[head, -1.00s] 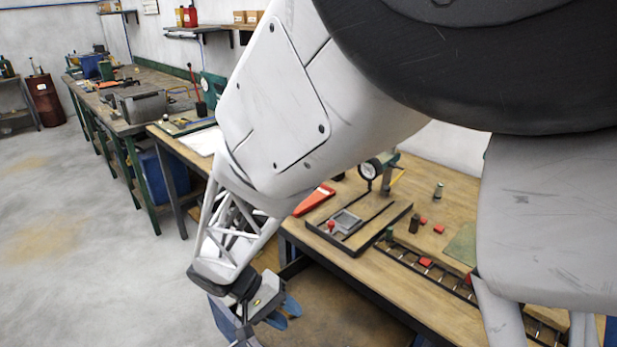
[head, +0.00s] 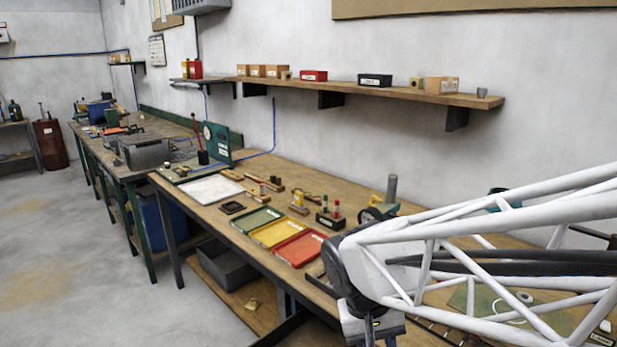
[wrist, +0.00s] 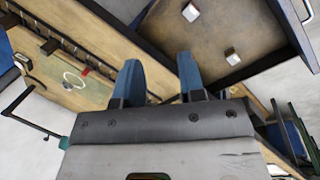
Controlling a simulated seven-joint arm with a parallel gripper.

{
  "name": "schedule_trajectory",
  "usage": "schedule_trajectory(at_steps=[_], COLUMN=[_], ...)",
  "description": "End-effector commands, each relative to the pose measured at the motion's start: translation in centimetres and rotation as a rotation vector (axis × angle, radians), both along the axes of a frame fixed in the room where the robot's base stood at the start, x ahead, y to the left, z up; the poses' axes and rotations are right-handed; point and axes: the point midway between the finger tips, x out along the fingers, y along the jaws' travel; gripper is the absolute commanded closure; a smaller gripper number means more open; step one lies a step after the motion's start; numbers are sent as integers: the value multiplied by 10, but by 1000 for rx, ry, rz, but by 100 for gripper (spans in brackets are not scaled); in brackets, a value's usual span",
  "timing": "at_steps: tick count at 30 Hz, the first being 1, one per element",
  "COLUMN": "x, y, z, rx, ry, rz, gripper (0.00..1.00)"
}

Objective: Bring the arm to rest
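My gripper (wrist: 158,78) shows in the wrist view with its two blue fingers well apart and nothing between them. Behind the fingers are a workbench edge and a lower board, seen at a slant. In the head view my white lattice arm link reaches in from the right over the bench (head: 205,212). Its dark wrist end is at the lower middle, in front of the red tray, and the fingers are not clearly visible there.
Green, yellow and red trays (head: 297,248) lie on the bench left of my wrist. A wall shelf (head: 400,92) with boxes runs above. A grey bin (head: 225,263) stands under the bench. Open floor (head: 60,240) lies to the left.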

Motion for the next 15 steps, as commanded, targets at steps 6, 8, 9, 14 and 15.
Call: schedule_trajectory(at_steps=[6,8,9,14,15], x=[-21,-27,-31,-47,-50], y=[-29,-36,-40,-56,-59], z=[23,30,33,46,49], rx=[90,112,125,171,178], ry=[-93,-122,-142,-220,-238], rz=[-24,-27,-31,-39,-41], gripper=[63,63,63,63,63])
